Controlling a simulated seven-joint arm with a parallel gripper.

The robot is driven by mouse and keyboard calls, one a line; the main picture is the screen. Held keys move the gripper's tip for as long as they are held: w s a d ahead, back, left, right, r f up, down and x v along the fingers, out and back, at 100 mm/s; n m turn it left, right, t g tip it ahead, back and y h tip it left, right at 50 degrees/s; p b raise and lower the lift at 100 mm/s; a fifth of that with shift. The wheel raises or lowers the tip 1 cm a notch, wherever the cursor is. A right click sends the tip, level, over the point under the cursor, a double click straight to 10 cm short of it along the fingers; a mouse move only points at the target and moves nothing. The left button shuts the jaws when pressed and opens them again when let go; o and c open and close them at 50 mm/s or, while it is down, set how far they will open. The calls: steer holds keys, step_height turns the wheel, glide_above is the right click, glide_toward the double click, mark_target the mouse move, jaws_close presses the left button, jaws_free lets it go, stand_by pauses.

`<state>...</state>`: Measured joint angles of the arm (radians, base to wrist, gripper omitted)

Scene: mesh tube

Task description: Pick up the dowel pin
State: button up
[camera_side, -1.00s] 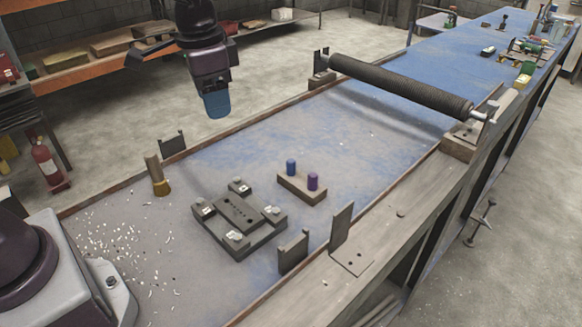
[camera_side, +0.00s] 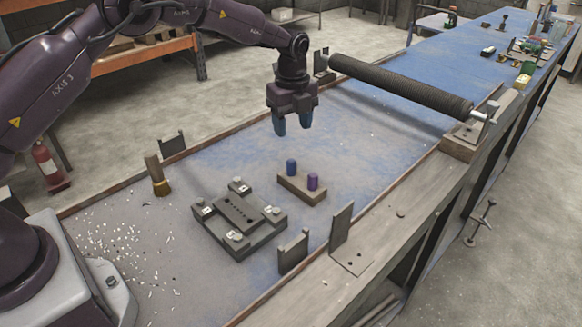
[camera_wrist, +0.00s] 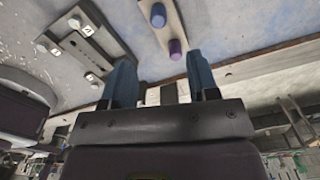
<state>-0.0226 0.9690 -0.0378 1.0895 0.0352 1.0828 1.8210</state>
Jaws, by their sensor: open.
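Two short pins stand upright in a small wooden block (camera_side: 290,185) on the blue bench: a blue pin (camera_side: 291,167) and a purple pin (camera_side: 312,181). I cannot tell which one is the dowel pin. The wrist view also shows the blue pin (camera_wrist: 158,15) and the purple pin (camera_wrist: 176,49), beyond my fingertips. My gripper (camera_side: 293,130) hangs above the bench, above and apart from the pins in the side view. Its two blue fingers are spread and empty. They also show in the wrist view (camera_wrist: 160,68).
A dark fixture plate (camera_side: 238,217) with corner clamps lies left of the block. A brush (camera_side: 157,175) stands farther left. Upright metal brackets (camera_side: 341,228) stand along the near edge. A long dark roller (camera_side: 400,86) spans the bench behind.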

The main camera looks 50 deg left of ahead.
mark_target(291, 161)
step_height(291, 161, down, 12)
steer(key=shift+a+r, duration=0.1)
steer(key=shift+a, duration=0.05)
jaws_close()
stand_by(0.5)
